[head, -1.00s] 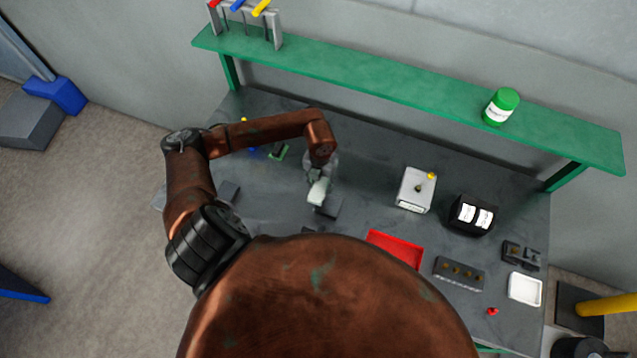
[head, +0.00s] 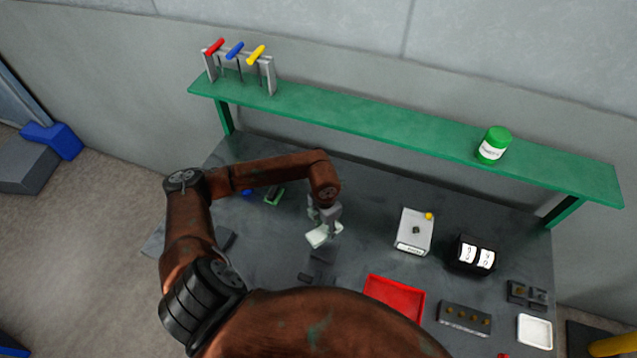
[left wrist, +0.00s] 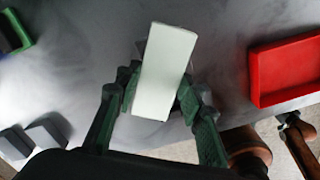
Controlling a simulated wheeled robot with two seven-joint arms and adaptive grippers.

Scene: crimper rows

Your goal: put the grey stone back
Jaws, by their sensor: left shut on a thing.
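My left gripper (head: 326,222) is shut on a pale, greyish-white oblong block (head: 320,237) and holds it over the bench. In the left wrist view the block (left wrist: 164,72) sits tilted between the two green-black fingers (left wrist: 160,100). A dark grey block (head: 322,256) lies on the bench just below it in the head view; I cannot tell the gap between them. In the left wrist view two dark grey blocks (left wrist: 45,132) lie at the lower left. I cannot tell from colour alone which piece is the grey stone.
A red tray (head: 394,300) lies right of my left gripper. A green shelf (head: 370,128) runs along the back. Bench around the gripper is mostly clear.

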